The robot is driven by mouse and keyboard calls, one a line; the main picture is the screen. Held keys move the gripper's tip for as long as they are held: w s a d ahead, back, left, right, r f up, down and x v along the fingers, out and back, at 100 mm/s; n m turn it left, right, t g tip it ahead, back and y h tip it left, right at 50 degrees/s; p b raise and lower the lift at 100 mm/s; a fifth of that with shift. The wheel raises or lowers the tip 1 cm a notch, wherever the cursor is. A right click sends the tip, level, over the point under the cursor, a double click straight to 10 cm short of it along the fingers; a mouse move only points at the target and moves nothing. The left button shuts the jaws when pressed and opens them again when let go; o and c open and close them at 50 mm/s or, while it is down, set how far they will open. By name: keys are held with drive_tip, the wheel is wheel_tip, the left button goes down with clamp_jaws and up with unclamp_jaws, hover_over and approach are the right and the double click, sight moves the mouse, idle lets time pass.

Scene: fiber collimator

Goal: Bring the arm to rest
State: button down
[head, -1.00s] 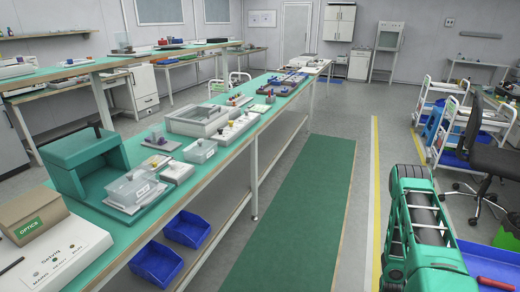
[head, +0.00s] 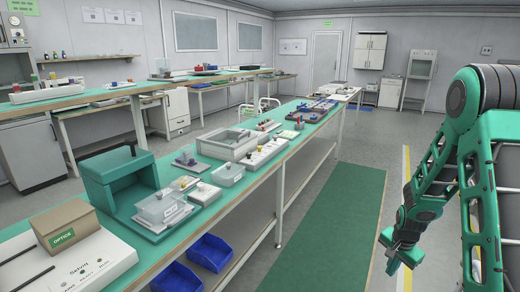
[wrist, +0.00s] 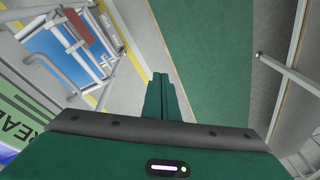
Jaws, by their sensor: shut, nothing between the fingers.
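My arm, green and black, stands at the right of the head view, bent at a raised elbow joint. My gripper (head: 393,268) hangs low in front of it, over the floor beside the green floor mat (head: 338,235) and well clear of the bench. In the wrist view my gripper (wrist: 160,78) shows its two green fingers side by side, touching, with nothing held. Below the fingers the wrist view shows the floor and the edge of the mat.
A long green-topped bench (head: 290,152) runs along the left, carrying boxes, trays and small parts. Blue bins (head: 210,252) sit under it. A white-framed cart (wrist: 75,50) shows at the wrist view's upper left. The mat is clear.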

drive_tip(key=s+a+r+n+t, duration=0.1)
drive_tip(key=s+a+r+n, duration=0.15)
drive_tip(key=a+r, duration=0.4)
drive_tip(key=s+a+r+n+t, duration=0.1)
drive_tip(key=s+a+r+n, duration=0.2)
drive_tip(key=r, duration=0.7)
drive_tip(key=s+a+r+n+y, duration=0.1)
drive_tip(key=s+a+r+n, duration=0.6)
drive_tip(key=s+r, duration=0.3)
drive_tip(key=s+d+m+g, duration=0.2)
drive_tip(key=s+d, duration=0.3)
drive_tip(key=s, duration=0.3)
drive_tip(key=s+d+f+m+g, duration=0.1)
drive_tip(key=s+d+m, duration=0.3)
drive_tip(key=s+d, duration=0.2)
drive_tip(key=s, duration=0.2)
drive_tip(key=shift+s+f+g, duration=0.15)
drive_tip(key=shift+s+g, duration=0.15)
drive_tip(key=shift+g, duration=0.1)
drive_tip(key=shift+d, duration=0.1)
